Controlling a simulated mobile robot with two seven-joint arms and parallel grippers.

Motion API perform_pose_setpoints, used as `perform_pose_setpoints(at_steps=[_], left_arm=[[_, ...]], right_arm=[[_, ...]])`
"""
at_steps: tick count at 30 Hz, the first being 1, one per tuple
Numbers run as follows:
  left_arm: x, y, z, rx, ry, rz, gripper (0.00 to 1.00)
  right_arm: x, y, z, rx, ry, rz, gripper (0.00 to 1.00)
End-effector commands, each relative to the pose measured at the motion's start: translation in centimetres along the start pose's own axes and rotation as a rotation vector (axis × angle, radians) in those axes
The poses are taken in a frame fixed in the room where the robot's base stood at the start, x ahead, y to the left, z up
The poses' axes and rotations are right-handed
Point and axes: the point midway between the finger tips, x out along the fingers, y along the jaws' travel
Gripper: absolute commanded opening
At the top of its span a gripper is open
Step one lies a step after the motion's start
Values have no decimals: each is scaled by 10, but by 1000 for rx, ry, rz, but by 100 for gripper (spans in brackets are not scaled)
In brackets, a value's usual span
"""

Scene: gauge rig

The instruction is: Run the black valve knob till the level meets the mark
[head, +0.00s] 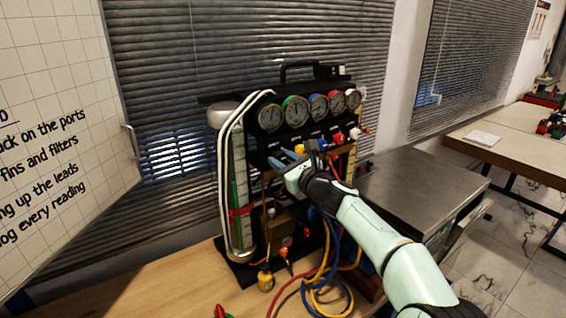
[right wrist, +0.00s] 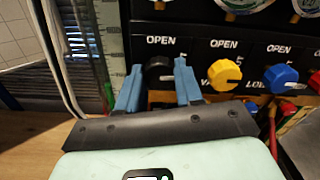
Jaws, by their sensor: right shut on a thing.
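The gauge rig (head: 308,128) stands on the wooden bench with a row of dials above its valve knobs. My right gripper (head: 283,161) reaches its left end. In the right wrist view the blue fingers (right wrist: 158,80) are shut on the black valve knob (right wrist: 158,71), one finger on each side, under an "OPEN" label. In the head view the knob is hidden by the gripper. A level tube (head: 239,172) with a scale stands upright left of the knob, with a red band (head: 241,211) low on it. I cannot tell where the liquid level lies. My left gripper is not in view.
A yellow knob (right wrist: 223,75) and a blue knob (right wrist: 280,77) sit right of the black one. Coloured hoses (head: 322,295) hang and coil below the rig. A grey metal cabinet (head: 425,182) stands to the right. The bench front left (head: 150,285) is clear.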

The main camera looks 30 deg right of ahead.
Motion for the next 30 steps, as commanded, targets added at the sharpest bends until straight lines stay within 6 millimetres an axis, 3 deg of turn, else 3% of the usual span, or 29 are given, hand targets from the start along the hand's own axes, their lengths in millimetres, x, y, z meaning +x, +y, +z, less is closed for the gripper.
perform_pose_setpoints(at_steps=[30], left_arm=[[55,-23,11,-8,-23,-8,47]], right_arm=[[0,-1,-1,-911,-1,-3,5]])
